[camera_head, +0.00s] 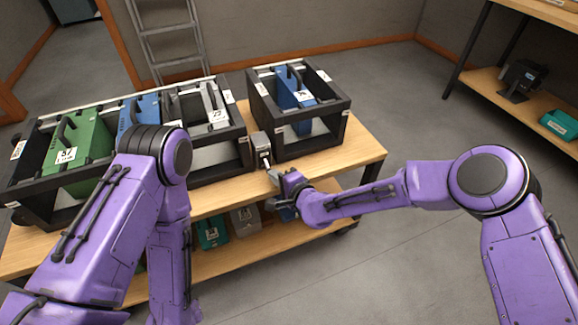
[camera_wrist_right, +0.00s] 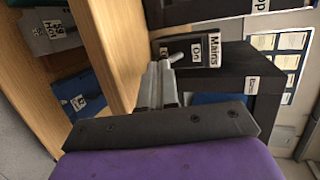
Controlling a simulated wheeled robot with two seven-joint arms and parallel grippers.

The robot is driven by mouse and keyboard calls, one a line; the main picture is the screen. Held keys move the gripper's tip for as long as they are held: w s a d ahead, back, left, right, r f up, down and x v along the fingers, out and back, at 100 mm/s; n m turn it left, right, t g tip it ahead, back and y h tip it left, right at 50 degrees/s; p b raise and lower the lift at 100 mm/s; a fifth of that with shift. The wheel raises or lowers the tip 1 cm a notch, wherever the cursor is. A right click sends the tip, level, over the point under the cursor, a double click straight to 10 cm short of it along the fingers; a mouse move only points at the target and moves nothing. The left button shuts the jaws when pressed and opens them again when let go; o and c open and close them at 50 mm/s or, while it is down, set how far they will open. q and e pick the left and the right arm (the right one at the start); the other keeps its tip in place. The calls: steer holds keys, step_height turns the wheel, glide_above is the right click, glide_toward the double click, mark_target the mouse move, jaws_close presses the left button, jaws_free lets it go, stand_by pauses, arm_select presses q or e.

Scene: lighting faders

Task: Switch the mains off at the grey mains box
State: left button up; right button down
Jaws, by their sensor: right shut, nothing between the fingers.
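The grey mains box (camera_head: 262,145) stands on the wooden table, between the two black frames. In the right wrist view the mains box (camera_wrist_right: 205,50) carries the labels "Mains" and "On", and a short light lever (camera_wrist_right: 177,57) sticks out of its face. My right gripper (camera_head: 272,174) is just in front of the box, at the table's front edge. In the right wrist view its fingers (camera_wrist_right: 159,72) are together and empty, with the tips close to the lever; I cannot tell whether they touch it. My left arm shows at the left, but its gripper is out of view.
A long black frame (camera_head: 246,152) left of the box holds green, blue and grey units. A smaller black frame (camera_head: 335,140) with a blue unit (camera_head: 296,95) stands close on the right. Several units sit on the shelf below. The table's right end (camera_head: 368,150) is clear.

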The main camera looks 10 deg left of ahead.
steer(key=shift+s+a+r, duration=0.1)
steer(key=shift+a+r, duration=0.1)
steer(key=shift+r, duration=0.15)
steer(key=shift+d+r+p, duration=0.15)
steer(key=shift+r+p, duration=0.45)
steer(key=shift+r, duration=0.05)
steer(key=p+v, duration=0.1)
steer(key=v, duration=1.3)
steer(key=shift+f, duration=0.1)
